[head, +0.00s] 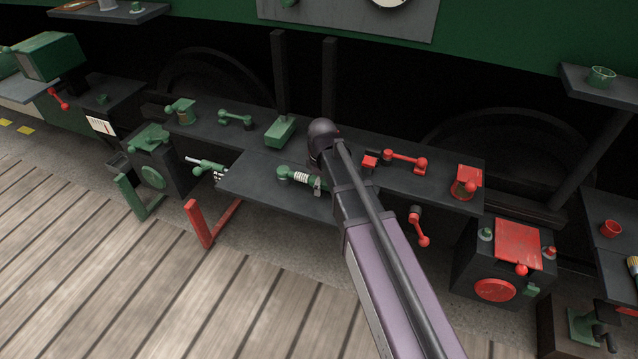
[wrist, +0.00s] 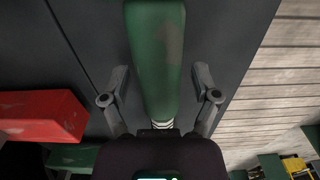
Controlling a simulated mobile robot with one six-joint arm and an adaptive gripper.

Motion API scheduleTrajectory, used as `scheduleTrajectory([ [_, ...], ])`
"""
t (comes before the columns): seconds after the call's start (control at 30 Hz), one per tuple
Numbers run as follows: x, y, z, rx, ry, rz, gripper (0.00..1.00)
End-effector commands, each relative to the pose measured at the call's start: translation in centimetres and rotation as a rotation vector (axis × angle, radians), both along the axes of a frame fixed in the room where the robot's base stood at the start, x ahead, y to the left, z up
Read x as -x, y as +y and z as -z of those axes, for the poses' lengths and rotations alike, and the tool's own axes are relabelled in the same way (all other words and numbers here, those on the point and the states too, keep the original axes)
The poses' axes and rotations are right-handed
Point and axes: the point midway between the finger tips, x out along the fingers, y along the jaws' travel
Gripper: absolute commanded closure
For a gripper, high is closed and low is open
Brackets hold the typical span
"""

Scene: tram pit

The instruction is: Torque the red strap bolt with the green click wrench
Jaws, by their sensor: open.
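The green wrench (head: 302,178) lies on the lower dark shelf, with white bands on its handle and a round green end at left; my arm hides its right end. The wrist view shows its thick, worn green handle (wrist: 156,55) running between the fingers, with white rings at the lower end. My gripper (wrist: 159,98) is open, one finger on each side of the handle, with gaps on both sides; its height above the handle is unclear. A red lever-like part (head: 405,160) lies on the upper shelf and another red one (head: 418,228) hangs below it. I cannot tell which is the strap bolt.
A red block (wrist: 42,116) stands close left of the gripper in the wrist view. A green block (head: 280,130) and other green parts (head: 236,119) sit on the upper shelf. A red bracket (head: 210,225) stands in front of the lower shelf. The plank floor (head: 120,290) is clear.

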Motion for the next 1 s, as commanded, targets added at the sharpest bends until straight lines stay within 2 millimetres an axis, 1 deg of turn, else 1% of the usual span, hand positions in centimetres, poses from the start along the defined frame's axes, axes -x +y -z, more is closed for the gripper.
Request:
scheduleTrajectory([
  [0.17, 0.0, 0.0, 0.2, 0.0, 0.0, 0.0, 0.21],
  [0.37, 0.0, 0.0, -0.8, 0.0, 0.0, 0.0, 0.21],
  [0.6, 0.0, 0.0, -2.7, 0.0, 0.0, 0.0, 0.21],
  [1.0, -0.7, -0.4, -6.1, 0.0, 0.0, 0.0, 0.21],
])
